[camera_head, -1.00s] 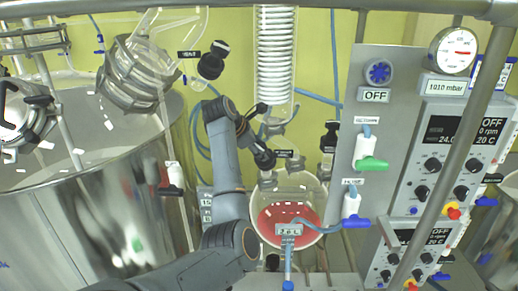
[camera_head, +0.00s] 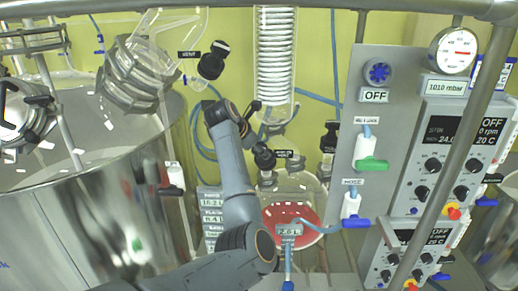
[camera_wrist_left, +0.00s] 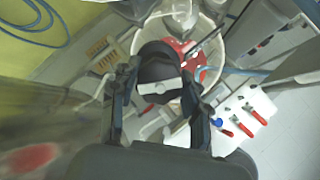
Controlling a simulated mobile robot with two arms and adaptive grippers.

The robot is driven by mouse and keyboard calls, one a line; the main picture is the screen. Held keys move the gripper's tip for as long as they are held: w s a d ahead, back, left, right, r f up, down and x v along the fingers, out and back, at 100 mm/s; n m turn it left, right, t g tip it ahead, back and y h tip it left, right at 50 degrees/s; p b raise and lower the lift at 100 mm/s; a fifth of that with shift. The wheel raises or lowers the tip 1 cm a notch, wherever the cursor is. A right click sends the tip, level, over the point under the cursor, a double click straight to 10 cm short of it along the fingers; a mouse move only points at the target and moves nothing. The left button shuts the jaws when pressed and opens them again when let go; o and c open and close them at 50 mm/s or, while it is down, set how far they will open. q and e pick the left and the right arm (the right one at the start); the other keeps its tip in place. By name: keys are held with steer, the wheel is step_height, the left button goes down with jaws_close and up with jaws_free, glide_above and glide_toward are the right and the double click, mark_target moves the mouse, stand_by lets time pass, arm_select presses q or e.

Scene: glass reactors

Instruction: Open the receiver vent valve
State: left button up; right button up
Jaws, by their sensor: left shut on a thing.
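The receiver vent valve has a black round knob (camera_head: 265,158) beside a small dark label (camera_head: 288,154), above the round glass receiver (camera_head: 310,190) with red liquid. In the left wrist view the black knob (camera_wrist_left: 160,62) sits between the two fingers of my left gripper (camera_wrist_left: 160,85), which is shut on it. In the head view the left gripper (camera_head: 252,140) is small and dark, reaching the knob from the upper left. Its fingers are hard to make out there. A pale plate shows on the knob's near side. My right gripper is not in view.
A second black vent knob (camera_head: 211,64) is at the upper left. A coiled glass condenser (camera_head: 276,60) rises above the receiver. A grey control panel (camera_head: 395,110) stands right, with a green-handled valve (camera_head: 371,164) and a blue-handled valve (camera_head: 355,221). A large steel vessel (camera_head: 90,220) fills the left.

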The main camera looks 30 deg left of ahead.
arm_select(q)
steer(key=o, duration=1.2)
steer(key=shift+c, duration=0.2)
steer(key=shift+r, duration=0.1)
steer(key=v, duration=1.1)
steer(key=shift+s+r, duration=0.3)
